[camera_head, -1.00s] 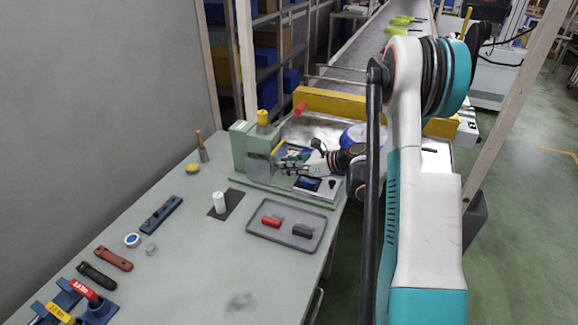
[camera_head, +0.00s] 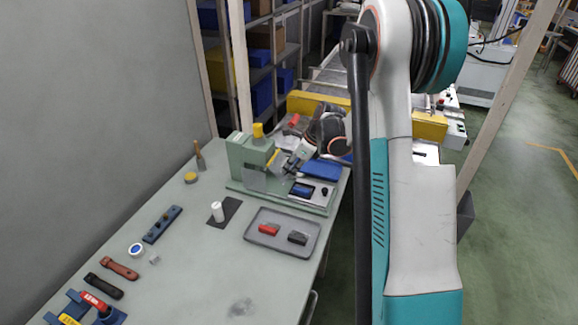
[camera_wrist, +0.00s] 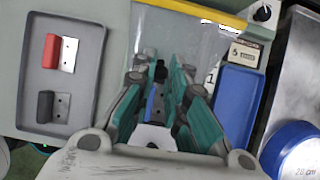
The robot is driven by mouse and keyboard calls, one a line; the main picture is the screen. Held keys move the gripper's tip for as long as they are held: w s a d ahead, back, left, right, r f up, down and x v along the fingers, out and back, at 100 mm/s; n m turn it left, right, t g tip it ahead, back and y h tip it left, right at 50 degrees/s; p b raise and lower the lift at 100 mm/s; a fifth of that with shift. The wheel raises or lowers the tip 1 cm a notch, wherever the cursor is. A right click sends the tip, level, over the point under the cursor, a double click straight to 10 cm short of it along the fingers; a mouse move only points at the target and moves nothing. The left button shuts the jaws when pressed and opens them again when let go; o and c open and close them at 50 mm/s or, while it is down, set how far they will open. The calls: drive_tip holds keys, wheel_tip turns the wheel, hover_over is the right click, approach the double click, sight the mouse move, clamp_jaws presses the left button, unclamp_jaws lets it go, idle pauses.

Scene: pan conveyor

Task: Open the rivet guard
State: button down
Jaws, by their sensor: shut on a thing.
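The green rivet press (camera_head: 240,155) stands at the back of the bench, with a yellow knob (camera_head: 258,130) on top. The rivet guard is a clear pane (camera_head: 255,180) with a yellow edge strip (camera_head: 273,157) at the front of the press; in the wrist view its pane (camera_wrist: 190,28) lies just beyond my fingers. My gripper (camera_head: 282,165) reaches down to the guard from the upper right. In the wrist view my gripper (camera_wrist: 160,75) has its teal fingers closed at the pane's near edge, around a small dark part. The exact grip is partly hidden by the fingers.
A grey tray (camera_head: 312,248) with a red piece (camera_head: 268,230) and a dark piece (camera_head: 298,238) lies in front of the press. A blue tray (camera_wrist: 238,105) lies right of my fingers, with a blue round thing (camera_wrist: 290,150) farther right. A white cylinder (camera_head: 217,211) stands left.

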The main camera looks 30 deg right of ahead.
drive_tip(key=shift+r+g+h+p, duration=0.5)
drive_tip(key=shift+r+g+h, duration=0.3)
drive_tip(key=shift+r+g, duration=0.2)
drive_tip(key=c, duration=2.4)
unclamp_jaws()
drive_tip(key=shift+d+r, duration=0.1)
drive_tip(key=shift+r, duration=0.35)
drive_tip(key=c, duration=1.5)
unclamp_jaws()
drive_tip(key=shift+f, duration=0.15)
drive_tip(key=shift+c, duration=0.2)
drive_tip(key=v, duration=1.2)
